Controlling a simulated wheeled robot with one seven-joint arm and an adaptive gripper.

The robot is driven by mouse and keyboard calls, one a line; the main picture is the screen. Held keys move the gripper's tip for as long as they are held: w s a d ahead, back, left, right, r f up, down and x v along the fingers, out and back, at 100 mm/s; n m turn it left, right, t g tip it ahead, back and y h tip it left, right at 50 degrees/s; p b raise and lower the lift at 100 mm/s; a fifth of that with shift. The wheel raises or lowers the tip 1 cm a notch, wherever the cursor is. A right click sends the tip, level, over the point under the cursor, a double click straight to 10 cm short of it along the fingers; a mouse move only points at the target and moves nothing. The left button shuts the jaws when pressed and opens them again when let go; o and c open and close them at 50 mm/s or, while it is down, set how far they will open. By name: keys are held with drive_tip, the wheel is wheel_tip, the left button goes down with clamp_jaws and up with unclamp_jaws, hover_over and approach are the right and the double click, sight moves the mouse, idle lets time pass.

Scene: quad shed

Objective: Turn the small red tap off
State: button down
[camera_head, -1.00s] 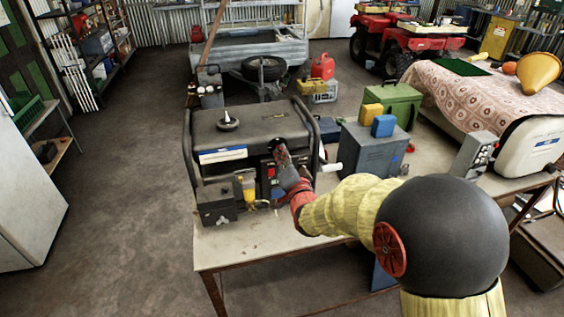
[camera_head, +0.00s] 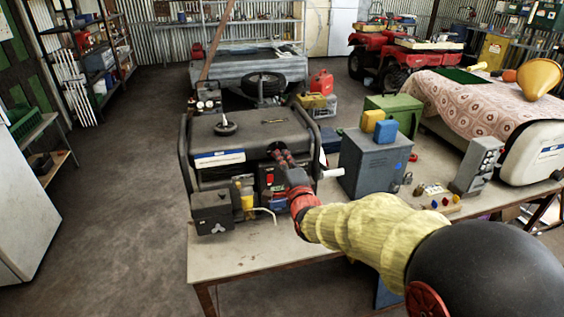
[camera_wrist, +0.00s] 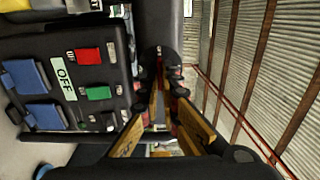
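The generator (camera_head: 215,137), a black-framed machine on the bench, has a front panel facing me. No small red tap can be made out for sure. In the wrist view, the generator's panel (camera_wrist: 40,47) shows on its side with an OFF label (camera_wrist: 64,78), a red switch (camera_wrist: 88,56), a green switch (camera_wrist: 98,93) and blue socket covers. My gripper (camera_head: 282,155) reaches to the panel's upper part.
A grey box (camera_head: 370,165) with yellow and blue blocks on top stands right of the generator. A small board (camera_head: 432,190) with coloured knobs lies farther right. A yellow part (camera_head: 246,197) and pale bent tube stick out at the generator's lower front. The bench front (camera_head: 255,254) is clear.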

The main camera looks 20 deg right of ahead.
idle(0.5)
drive_tip(key=c, duration=2.1)
unclamp_jaws()
drive_tip(key=shift+o, duration=0.2)
drive_tip(key=s, duration=1.2)
